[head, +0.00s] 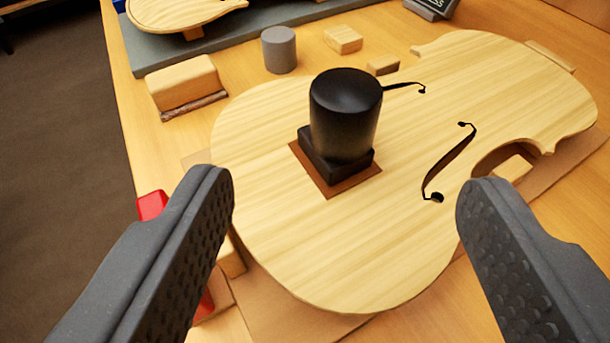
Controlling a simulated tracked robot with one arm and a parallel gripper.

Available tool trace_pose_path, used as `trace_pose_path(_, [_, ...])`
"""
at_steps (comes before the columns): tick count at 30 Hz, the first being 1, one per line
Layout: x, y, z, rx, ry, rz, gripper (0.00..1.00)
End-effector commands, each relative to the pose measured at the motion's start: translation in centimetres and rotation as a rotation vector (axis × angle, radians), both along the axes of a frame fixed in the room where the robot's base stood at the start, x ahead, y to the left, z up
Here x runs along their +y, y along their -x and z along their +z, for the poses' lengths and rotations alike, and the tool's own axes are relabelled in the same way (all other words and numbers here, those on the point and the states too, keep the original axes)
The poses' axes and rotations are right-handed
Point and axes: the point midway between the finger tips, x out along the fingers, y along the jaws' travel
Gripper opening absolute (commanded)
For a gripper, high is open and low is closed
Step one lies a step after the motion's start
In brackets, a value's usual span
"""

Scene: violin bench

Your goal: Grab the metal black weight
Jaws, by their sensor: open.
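The black metal weight (345,115) is a glossy dark cylinder on a square black base. It stands upright on a thin brown square pad (352,185) on the pale wooden violin plate (275,245). My gripper (345,195) is open and empty. Its two dark textured fingers reach in from the lower left and lower right of the picture, with the weight farther off, in the gap between them. The weight is fully in view, apart from both fingers.
A grey cylinder (279,50) and a wooden block (185,84) stand behind the plate at the left. Small wooden blocks lie around the plate's edge. A red item (152,205) is partly hidden by the left finger. The bench's left edge drops to the floor.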

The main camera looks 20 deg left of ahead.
Motion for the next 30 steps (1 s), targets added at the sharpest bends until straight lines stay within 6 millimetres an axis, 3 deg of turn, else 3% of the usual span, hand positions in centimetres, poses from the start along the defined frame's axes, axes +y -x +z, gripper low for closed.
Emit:
trace_pose_path(8, [0.8,-2.2,-0.9,-0.001,0.0,0.001,0.63])
trace_pose_path(21, [2.4,-7.3,-2.7,-0.003,-0.001,-0.001,0.63])
trace_pose_path(30, [2.8,-8.6,-3.6,-0.001,-0.002,0.001,0.63])
